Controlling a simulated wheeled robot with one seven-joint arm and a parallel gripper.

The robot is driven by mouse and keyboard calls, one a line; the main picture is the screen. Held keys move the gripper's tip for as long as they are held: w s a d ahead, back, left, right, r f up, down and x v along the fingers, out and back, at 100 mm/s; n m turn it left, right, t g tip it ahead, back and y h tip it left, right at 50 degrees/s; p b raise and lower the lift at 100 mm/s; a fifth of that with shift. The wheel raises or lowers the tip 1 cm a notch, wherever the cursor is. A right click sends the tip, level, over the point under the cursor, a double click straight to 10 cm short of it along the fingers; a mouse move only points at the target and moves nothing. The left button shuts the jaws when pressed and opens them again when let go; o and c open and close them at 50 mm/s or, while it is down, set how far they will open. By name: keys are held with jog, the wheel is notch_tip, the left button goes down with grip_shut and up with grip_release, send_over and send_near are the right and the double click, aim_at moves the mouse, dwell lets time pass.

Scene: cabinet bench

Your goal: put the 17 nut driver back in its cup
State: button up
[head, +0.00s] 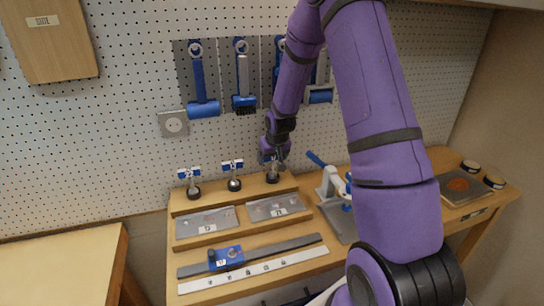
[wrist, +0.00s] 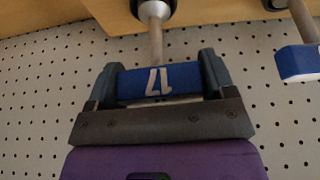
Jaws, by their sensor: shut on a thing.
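The 17 nut driver has a blue handle block marked 17 (wrist: 158,82) and a grey metal shaft (wrist: 155,42). My gripper (wrist: 158,84) is shut on the blue block, one finger on each side. In the head view my gripper (head: 273,158) is over the rightmost dark cup (head: 272,179) on the wooden stand. In the wrist view the shaft runs to a bright metal end (wrist: 153,10) at the dark cup (wrist: 140,8). I cannot tell how deep the end sits in the cup. The driver looks roughly upright in line with the cup.
Two other blue-topped drivers stand in cups to the left, one on the far left (head: 193,183) and one in the middle (head: 233,175). Metal plates (head: 207,222) lie in front. A white-and-blue press (head: 335,187) stands to the right. Brushes and rollers (head: 203,85) hang on the pegboard.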

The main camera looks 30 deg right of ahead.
jog(key=shift+f, duration=0.25)
jog(key=o, duration=1.1)
jog(key=shift+c, duration=0.2)
jog(key=v, duration=1.1)
jog(key=shift+f, duration=0.1)
